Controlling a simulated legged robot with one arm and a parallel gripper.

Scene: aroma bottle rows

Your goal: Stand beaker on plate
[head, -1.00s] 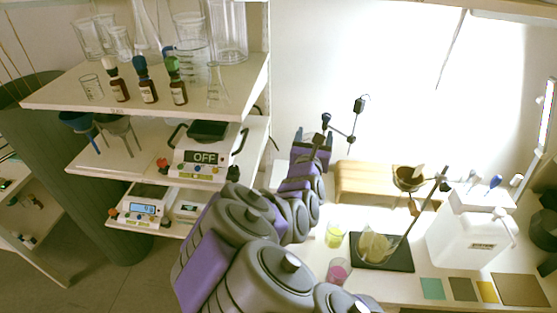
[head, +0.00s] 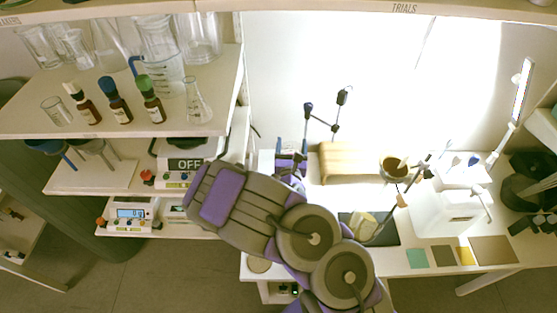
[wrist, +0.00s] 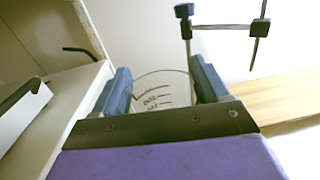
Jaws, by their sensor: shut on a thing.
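A clear glass beaker with dark graduation marks (wrist: 163,98) is between the two blue-grey fingers of my gripper (wrist: 161,76) in the wrist view. My gripper is shut on it, and the purple wrist hides its lower part. A white device reading OFF (head: 185,165) with a dark top plate (head: 188,143) is on the middle shelf, left of my gripper. My gripper is apart from it.
The upper shelf (head: 30,122) holds glassware and three dropper bottles (head: 117,100). A clamp stand (head: 334,128) and a wooden block (head: 345,163) are behind and right of my gripper. A black mat (head: 385,236) is on the bench.

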